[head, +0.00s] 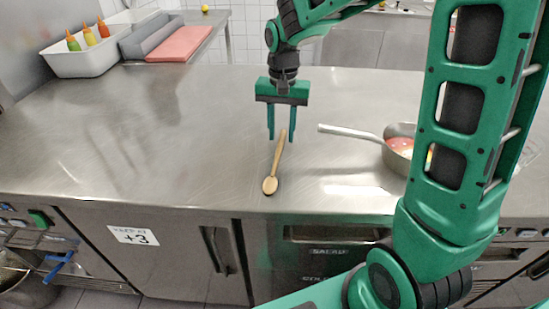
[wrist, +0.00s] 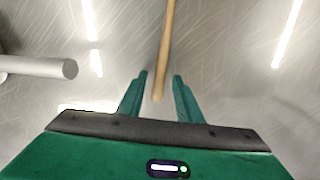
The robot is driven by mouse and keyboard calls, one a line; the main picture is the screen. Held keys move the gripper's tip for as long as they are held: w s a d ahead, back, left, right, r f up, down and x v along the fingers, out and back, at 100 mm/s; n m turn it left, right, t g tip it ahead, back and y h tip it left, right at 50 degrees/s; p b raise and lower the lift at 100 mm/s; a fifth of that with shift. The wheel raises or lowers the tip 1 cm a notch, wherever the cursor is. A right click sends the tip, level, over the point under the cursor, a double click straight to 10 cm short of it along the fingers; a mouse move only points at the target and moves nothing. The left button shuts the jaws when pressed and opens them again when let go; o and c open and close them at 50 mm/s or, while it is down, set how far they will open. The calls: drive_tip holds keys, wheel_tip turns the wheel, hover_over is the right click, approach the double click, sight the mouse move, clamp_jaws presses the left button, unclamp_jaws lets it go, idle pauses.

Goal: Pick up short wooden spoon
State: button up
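The short wooden spoon (head: 276,163) lies on the steel counter in the head view, its bowl toward the front edge and its handle pointing away. My gripper (head: 280,136) points down above the handle end, fingers apart. In the wrist view, the handle (wrist: 166,50) runs down from the top edge, and its end shows between the two open fingertips of my gripper (wrist: 160,76). The fingers do not appear to touch it. The bowl is out of the wrist view.
A saucepan (head: 399,150) with food in it stands to the right, its handle (head: 350,131) reaching toward the spoon. A white bin (head: 88,58) with several bottles and a pink board (head: 181,44) are at the back left. The counter (head: 130,140) left of the spoon is clear.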

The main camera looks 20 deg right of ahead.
drive_tip(key=shift+f, duration=0.45)
drive_tip(key=shift+f, duration=0.1)
clamp_jaws()
